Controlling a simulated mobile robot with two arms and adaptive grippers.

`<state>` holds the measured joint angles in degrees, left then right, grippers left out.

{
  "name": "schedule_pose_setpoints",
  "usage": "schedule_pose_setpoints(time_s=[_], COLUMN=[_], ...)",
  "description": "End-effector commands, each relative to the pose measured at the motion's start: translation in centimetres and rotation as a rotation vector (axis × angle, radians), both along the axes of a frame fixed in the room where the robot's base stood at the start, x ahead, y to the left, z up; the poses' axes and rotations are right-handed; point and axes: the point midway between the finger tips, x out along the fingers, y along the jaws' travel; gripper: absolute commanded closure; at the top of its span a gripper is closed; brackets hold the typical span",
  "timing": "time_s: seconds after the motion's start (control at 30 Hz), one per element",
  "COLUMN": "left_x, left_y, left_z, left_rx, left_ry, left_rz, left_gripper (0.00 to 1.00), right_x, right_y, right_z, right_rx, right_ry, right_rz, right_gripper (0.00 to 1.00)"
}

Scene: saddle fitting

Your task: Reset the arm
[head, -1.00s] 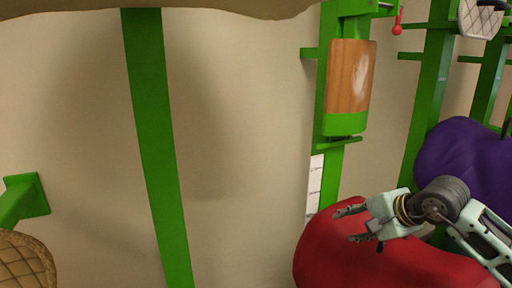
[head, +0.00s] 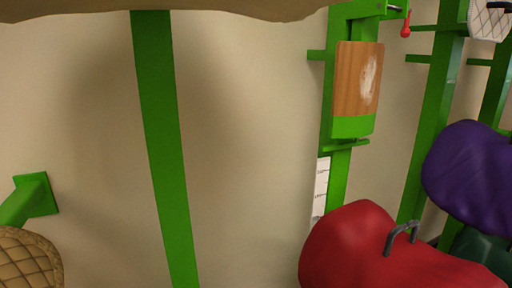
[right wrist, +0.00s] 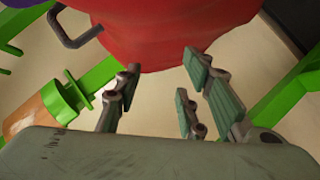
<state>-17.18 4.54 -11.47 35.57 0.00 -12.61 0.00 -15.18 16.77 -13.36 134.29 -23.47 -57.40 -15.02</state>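My right gripper (right wrist: 160,90) shows in the right wrist view with its fingers spread apart and nothing held between them. A red padded object (head: 355,250) with a dark handle (head: 402,236) stands at the lower right of the head view. The red object also fills the top middle of the right wrist view (right wrist: 175,35), beyond the fingertips; whether they touch it cannot be told. No arm or gripper shows in the head view now, and my left gripper is in no view.
A green post (head: 158,150) stands left of centre. A wood-faced block (head: 357,78) hangs on a green frame at the right. A purple padded object (head: 470,175) is at the right edge, and a tan quilted one (head: 28,262) at the lower left. The wall between is bare.

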Motion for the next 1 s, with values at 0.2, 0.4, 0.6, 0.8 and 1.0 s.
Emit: schedule_pose_setpoints(time_s=[0.2, 0.4, 0.6, 0.8, 1.0], left_x=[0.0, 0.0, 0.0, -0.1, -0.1], left_y=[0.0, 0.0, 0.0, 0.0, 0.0], left_z=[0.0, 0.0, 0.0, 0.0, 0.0], left_rx=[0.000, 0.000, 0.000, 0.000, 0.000], left_ry=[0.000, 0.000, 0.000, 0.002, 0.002], left_rz=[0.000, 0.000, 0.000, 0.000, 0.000], left_gripper=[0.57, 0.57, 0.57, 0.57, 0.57], right_x=[-9.7, -17.1, -21.2, -20.2, -20.3], right_y=[0.8, 2.5, 3.9, 4.1, 4.2], right_z=[-9.1, -12.8, -16.0, -22.0, -29.9], right_rx=[0.331, 0.502, 0.588, 0.579, 0.568], right_ry=[0.387, 0.634, 0.793, 0.814, 0.845], right_rz=[-0.191, -0.313, -0.388, -0.391, -0.396], right_gripper=[0.63, 0.63, 0.63, 0.63, 0.63])
